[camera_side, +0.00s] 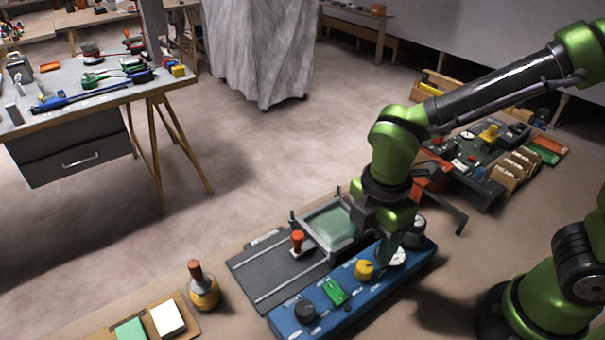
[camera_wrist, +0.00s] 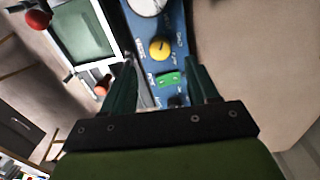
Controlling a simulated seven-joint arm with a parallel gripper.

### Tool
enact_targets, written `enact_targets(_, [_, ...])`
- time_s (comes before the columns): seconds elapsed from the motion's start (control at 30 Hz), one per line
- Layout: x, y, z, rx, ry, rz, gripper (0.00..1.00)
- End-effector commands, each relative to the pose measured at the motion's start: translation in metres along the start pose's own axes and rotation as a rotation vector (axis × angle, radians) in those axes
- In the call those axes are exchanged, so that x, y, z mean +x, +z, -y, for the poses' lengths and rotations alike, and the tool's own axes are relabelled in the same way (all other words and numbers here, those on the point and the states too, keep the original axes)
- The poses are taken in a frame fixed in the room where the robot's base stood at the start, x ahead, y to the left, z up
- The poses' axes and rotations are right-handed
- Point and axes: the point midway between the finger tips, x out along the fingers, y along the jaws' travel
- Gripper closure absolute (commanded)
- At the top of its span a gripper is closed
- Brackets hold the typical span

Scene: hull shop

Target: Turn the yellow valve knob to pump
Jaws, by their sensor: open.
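The yellow valve knob (camera_side: 364,269) sits on the blue control panel (camera_side: 290,319), between a green switch (camera_side: 335,291) and a white gauge (camera_side: 397,256). In the wrist view the yellow knob (camera_wrist: 159,47) lies ahead of my fingertips, with a dark pointer mark on its top. My gripper (camera_side: 387,250) is above the panel near the gauge, to the right of the knob. In the wrist view my gripper (camera_wrist: 160,75) is open, its two green fingers apart and nothing between them touching.
A black knob (camera_side: 305,311) stands at the panel's near end. A framed greenish window (camera_side: 333,224) and a red-handled lever (camera_side: 297,241) stand behind the panel. An amber bottle (camera_side: 203,287) stands left. Trays and boxes (camera_side: 514,169) lie at the right.

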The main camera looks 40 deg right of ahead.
Motion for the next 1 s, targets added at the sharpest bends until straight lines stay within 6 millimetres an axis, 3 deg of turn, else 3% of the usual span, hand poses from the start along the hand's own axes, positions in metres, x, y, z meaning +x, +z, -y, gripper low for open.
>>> enact_targets(0.1, [0.027,0.001,0.001,-0.001,-0.006,0.004,0.41])
enact_targets(0.3, [0.058,0.0,0.001,0.0,-0.004,0.003,0.41])
enact_targets(0.5, [0.07,0.0,0.0,0.001,0.0,0.0,0.41])
enact_targets(0.77, [0.071,0.0,0.0,0.001,0.001,-0.001,0.41])
enact_targets(1.0, [0.071,0.0,0.0,0.001,0.001,0.0,0.75])
